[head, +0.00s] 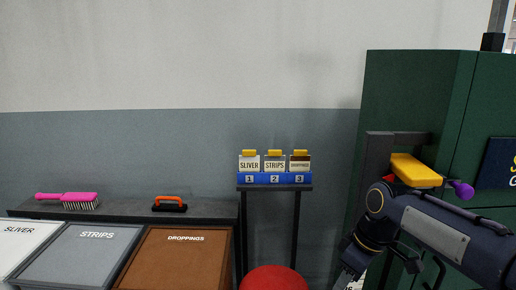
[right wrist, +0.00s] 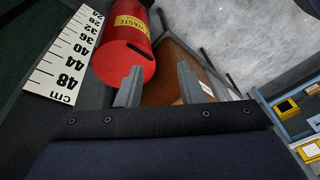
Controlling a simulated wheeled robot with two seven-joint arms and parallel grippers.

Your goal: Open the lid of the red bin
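The red bin (head: 273,279) shows only its rounded red top at the bottom edge of the head view. In the right wrist view the red bin (right wrist: 120,68) shows a yellow label reading "WASTE" and a dark slot near its closer end. The lid looks shut; its seam and any handle are not clear. My right gripper (head: 352,272) is low and to the right of the bin in the head view. In the right wrist view my right gripper (right wrist: 159,72) has its two fingers apart with nothing between them, close to the bin. My left gripper is not in view.
A narrow stand (head: 245,188) with several labelled cards is behind the bin. Bins marked STRIPS (head: 75,262) and DROPPINGS (head: 160,268) are left, below a ledge with a pink brush (head: 68,198). A green cabinet (head: 420,85) stands right. A cm scale (right wrist: 62,62) lies beside the bin.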

